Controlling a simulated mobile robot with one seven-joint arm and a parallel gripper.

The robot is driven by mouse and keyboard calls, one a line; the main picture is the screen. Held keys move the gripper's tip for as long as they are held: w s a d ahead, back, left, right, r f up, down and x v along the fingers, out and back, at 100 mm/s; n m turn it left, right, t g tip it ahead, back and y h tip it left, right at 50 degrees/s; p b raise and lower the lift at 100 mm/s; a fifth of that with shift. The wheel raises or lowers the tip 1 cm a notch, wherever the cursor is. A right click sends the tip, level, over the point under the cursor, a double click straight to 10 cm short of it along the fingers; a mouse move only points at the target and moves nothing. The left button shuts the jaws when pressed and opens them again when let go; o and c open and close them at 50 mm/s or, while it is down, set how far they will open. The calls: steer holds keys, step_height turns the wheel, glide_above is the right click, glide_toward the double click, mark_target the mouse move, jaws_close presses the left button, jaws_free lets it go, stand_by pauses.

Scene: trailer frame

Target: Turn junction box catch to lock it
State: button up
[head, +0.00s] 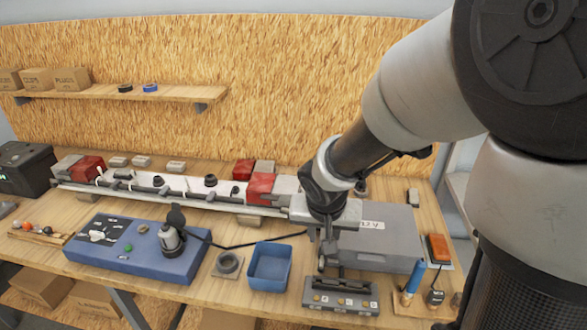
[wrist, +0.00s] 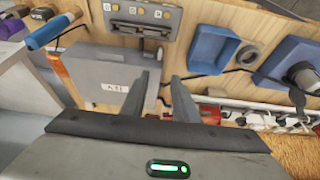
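A grey box (head: 378,238) with a white label reading "12 V" lies on the bench at right centre; it may be the junction box. It also shows in the wrist view (wrist: 100,78), left of my fingers. In the head view my gripper (head: 325,258) points down at the box's left end. Whether it touches the box I cannot tell.
A grey switch panel (head: 342,295) is at the bench's front edge. A blue bin (head: 270,266) and a blue unit (head: 135,250) with a cable stand left. A blue-handled tool (head: 412,278) and an orange-topped block (head: 438,248) are right. A long light frame (head: 180,190) runs behind.

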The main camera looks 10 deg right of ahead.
mark_target(322, 260)
steer(key=b+x, duration=0.4)
steer(key=x, duration=1.3)
steer(key=shift+s, duration=0.1)
steer(key=shift+r, duration=0.1)
jaws_close()
